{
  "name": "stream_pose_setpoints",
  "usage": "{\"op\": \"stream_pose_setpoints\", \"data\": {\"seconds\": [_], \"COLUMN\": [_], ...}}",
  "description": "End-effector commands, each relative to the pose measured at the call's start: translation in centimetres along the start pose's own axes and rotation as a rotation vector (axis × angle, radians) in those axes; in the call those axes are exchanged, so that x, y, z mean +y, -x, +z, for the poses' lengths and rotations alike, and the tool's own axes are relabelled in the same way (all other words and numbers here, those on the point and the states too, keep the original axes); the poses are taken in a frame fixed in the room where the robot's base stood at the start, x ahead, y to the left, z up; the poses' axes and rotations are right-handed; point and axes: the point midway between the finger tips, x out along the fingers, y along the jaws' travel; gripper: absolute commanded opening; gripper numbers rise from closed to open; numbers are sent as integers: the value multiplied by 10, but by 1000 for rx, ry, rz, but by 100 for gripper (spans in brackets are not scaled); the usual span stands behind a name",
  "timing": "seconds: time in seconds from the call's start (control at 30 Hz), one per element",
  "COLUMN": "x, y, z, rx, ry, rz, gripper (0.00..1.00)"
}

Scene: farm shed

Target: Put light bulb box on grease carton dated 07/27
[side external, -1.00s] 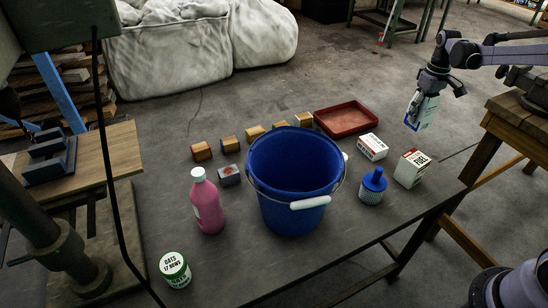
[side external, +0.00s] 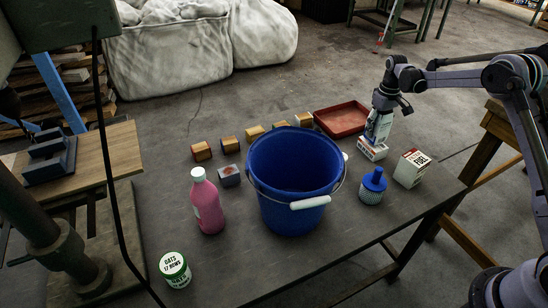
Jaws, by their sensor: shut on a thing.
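My gripper (side external: 383,106) points down at the right of the table, shut on a white and blue box, the light bulb box (side external: 377,127). The held box is upright, and its lower end is at a low white carton with red and dark print (side external: 371,151). I cannot tell whether the two touch. Dates on the cartons are too small to read, so I cannot tell which one is dated 07/27.
A red tray (side external: 343,132) lies behind the cartons. A blue bottle (side external: 372,186) stands in front of them. A large blue bucket (side external: 292,215) stands to the left, with several small boxes behind it. A pink bottle (side external: 208,208) and an oats can (side external: 174,268) stand further left.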

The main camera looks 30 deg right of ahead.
Motion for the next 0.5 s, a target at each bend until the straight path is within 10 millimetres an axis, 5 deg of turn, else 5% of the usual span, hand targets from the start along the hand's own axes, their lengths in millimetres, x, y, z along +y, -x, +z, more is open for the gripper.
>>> {"op": "stream_pose_setpoints", "data": {"seconds": [0.4, 0.43, 0.5], "x": [0, 0, 0], "y": [-15, -16, -15], "z": [0, 0, 0], "rx": [0, 0, 0], "ry": [0, 0, 0], "rz": [0, 0, 0], "gripper": [27, 61, 81]}}
